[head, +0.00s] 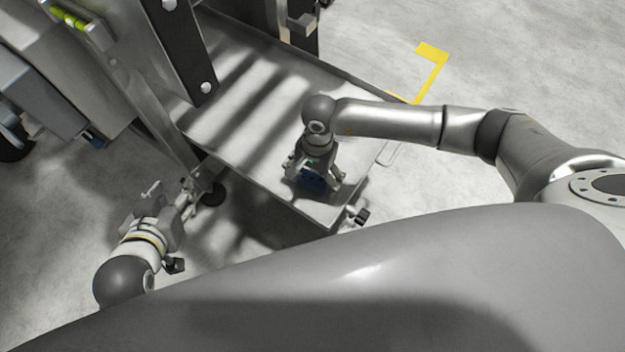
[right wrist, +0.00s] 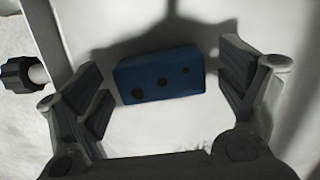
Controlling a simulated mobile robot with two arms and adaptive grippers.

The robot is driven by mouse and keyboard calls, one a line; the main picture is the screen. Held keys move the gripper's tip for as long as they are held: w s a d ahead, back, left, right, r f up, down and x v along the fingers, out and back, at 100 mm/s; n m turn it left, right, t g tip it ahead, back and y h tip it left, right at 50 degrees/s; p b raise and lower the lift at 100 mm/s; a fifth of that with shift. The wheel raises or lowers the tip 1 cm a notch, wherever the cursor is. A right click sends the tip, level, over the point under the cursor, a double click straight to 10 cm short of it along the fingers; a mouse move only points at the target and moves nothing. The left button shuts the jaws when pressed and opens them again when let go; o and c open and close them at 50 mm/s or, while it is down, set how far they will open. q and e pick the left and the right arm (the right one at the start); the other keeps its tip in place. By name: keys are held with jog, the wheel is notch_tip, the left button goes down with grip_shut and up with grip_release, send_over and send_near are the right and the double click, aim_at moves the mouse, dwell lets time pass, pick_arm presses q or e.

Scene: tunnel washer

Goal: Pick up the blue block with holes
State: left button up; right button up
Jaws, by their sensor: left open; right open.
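The blue block (right wrist: 160,74) with a row of dark holes lies on the pale metal surface, between the two open fingers of my right gripper (right wrist: 165,88) in the right wrist view. A gap shows on each side of it, so the fingers are apart from it. In the head view the block (head: 312,182) shows partly under my right gripper (head: 315,184), which points down over the near end of the metal tray table (head: 230,120). My left gripper (head: 172,198) is open and empty, low at the left, off the table.
Upright machine frame posts (head: 180,45) stand at the back left of the table. A dark clamp knob (head: 362,216) sticks out at the table's near corner, and a knob (right wrist: 22,74) shows at left in the wrist view. Yellow floor tape (head: 432,70) lies beyond.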

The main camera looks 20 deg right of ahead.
jog(key=shift+f, duration=0.1)
jog(key=c, duration=1.1)
jog(key=shift+c, duration=0.2)
